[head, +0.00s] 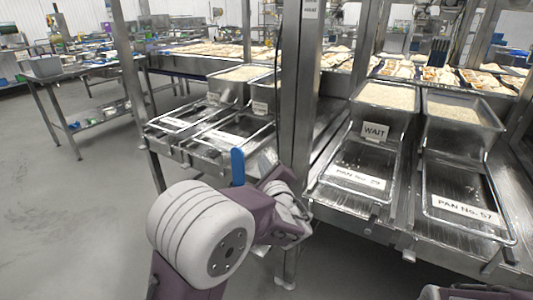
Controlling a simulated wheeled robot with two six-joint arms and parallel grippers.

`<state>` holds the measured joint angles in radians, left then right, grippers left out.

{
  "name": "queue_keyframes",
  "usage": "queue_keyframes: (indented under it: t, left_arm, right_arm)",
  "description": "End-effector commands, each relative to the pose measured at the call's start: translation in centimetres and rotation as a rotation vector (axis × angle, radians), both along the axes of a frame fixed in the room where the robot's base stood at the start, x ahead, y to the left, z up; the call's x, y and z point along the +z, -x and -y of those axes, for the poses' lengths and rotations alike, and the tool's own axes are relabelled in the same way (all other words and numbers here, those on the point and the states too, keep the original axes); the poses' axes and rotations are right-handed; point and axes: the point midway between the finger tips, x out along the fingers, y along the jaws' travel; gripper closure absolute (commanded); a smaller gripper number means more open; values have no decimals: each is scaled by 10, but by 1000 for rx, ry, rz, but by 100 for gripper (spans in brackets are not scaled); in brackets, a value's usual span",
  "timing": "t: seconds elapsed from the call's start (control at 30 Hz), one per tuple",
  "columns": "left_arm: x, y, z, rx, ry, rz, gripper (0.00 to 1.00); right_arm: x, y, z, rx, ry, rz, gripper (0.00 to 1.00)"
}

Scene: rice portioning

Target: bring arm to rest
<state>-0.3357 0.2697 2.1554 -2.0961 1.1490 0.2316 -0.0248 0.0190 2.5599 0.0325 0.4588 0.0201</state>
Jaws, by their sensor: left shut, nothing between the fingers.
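My left arm comes in at the lower middle of the head view, with a big white ringed joint and purple links. My left gripper (291,214) is at its far end, in front of the steel bench's post, shut and empty. A blue upright piece (237,167) stands just behind the arm; I cannot tell what it belongs to. Only a purple and white piece of my right arm shows at the bottom right edge; its gripper is out of view.
Steel pans of rice (388,97) and (453,108) stand on the right bench, above trays labelled PAN No. Another rice pan (240,75) is on the left bench. A steel post (298,90) rises close beyond my left arm. Grey floor (70,230) is clear at left.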

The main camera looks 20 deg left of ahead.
Motion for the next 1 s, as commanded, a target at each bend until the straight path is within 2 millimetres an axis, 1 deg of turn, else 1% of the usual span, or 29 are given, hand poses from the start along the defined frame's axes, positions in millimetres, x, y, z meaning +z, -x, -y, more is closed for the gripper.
queue_keyframes:
  t: [0.43,0.47,0.5,0.57,0.6,0.63,0.67,0.7,0.77,0.8,0.87,0.9,0.97,1.0]
  left_arm:
    - [-1,0,-2,3,0,-1,100]
    - [0,1,-6,11,1,0,100]
    - [4,2,-15,32,4,9,100]
    - [13,12,-42,86,14,26,100]
    - [5,26,-64,157,52,11,100]
    - [-6,40,-80,218,100,-11,100]
    - [-20,56,-96,286,158,-39,100]
    - [-42,80,-113,378,245,-80,100]
    - [-78,119,-129,515,390,-144,100]
    - [-104,146,-132,605,500,-184,100]
    - [-142,186,-126,740,680,-238,100]
    - [-164,210,-115,822,805,-265,100]
    - [-191,238,-93,930,979,-290,100]
    - [-205,252,-77,991,1087,-297,100]
  right_arm:
    - [0,0,0,0,0,0,74]
    - [0,0,0,0,0,0,74]
    - [0,0,0,0,0,0,74]
    - [0,0,0,0,0,0,74]
    - [0,0,0,0,0,0,74]
    - [0,0,0,0,0,0,74]
    - [0,0,0,0,0,0,74]
    - [0,0,0,0,0,0,74]
    - [0,0,0,0,0,0,74]
    - [0,0,0,0,0,0,74]
    - [0,0,0,0,0,0,74]
    - [0,0,0,0,0,0,74]
    - [0,0,0,0,0,0,74]
    - [0,0,0,0,0,0,74]
